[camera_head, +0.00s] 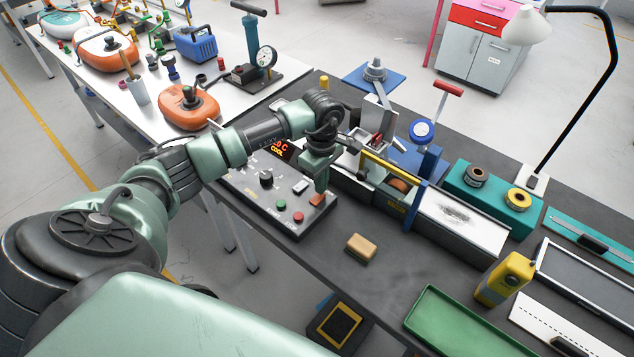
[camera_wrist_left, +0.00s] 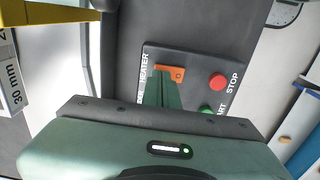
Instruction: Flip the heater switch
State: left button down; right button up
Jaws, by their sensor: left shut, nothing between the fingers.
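The heater switch is a small orange rocker (camera_head: 316,199) at the right end of the dark control panel (camera_head: 262,205). In the left wrist view the orange switch (camera_wrist_left: 178,73) sits beside the word HEATER. My left gripper (camera_head: 321,188) points down at the switch, its fingers shut and empty. In the left wrist view the green fingertips (camera_wrist_left: 164,85) overlap the lower edge of the switch and hide part of it. I cannot tell whether they touch it. My right gripper is not in view.
A red STOP button (camera_wrist_left: 218,82) and a green START button (camera_wrist_left: 206,109) sit close to the switch. The machine with a yellow bar (camera_head: 390,170) stands just right of the panel. A tan block (camera_head: 361,247) lies in front on the dark table.

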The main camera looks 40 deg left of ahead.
pick_arm(q)
jog(key=shift+f+b, duration=0.6)
jog(key=shift+f, duration=0.15)
dwell(0.3)
jog(key=shift+r+p, duration=1.85)
jog(key=shift+r, duration=1.7)
